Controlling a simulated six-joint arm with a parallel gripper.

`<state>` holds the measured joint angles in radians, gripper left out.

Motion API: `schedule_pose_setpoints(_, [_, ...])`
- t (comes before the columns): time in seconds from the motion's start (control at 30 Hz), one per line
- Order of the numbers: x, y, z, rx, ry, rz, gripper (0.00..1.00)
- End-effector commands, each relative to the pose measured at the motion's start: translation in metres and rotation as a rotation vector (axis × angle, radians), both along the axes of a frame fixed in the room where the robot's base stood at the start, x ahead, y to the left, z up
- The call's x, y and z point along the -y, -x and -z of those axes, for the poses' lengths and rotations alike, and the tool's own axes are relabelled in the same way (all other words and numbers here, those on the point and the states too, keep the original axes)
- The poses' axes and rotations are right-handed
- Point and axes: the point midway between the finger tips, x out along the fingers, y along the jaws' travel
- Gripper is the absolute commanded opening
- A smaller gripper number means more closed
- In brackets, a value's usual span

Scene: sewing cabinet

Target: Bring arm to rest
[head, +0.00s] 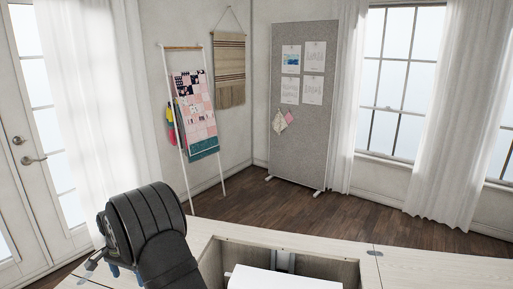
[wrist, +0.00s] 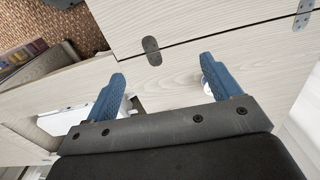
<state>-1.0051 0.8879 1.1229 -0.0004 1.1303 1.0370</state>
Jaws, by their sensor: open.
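In the head view my black arm is at the lower left, bent down over the left part of the cabinet top (head: 410,268). Only small blue bits of the gripper show there, beside the arm; the rest is hidden. A small white object shows partly behind the right finger in the wrist view; I cannot tell what it is.
The cabinet top has a rectangular opening (head: 345,266) with a white object (head: 285,279) inside. A ladder rack with quilts (head: 195,110) and a grey pinboard (head: 300,150) stand farther back. The floor between is clear.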

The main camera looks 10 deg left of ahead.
Motion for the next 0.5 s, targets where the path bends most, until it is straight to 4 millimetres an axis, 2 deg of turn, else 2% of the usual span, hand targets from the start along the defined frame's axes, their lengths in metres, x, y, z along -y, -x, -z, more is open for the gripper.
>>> schedule_pose_setpoints(0.1, [0.015, -0.02, 0.0, 0.0, -0.001, 0.03, 0.82])
schedule_pose_setpoints(0.5, [0.069, -0.079, 0.0, 0.0, 0.0, 0.123, 0.82])
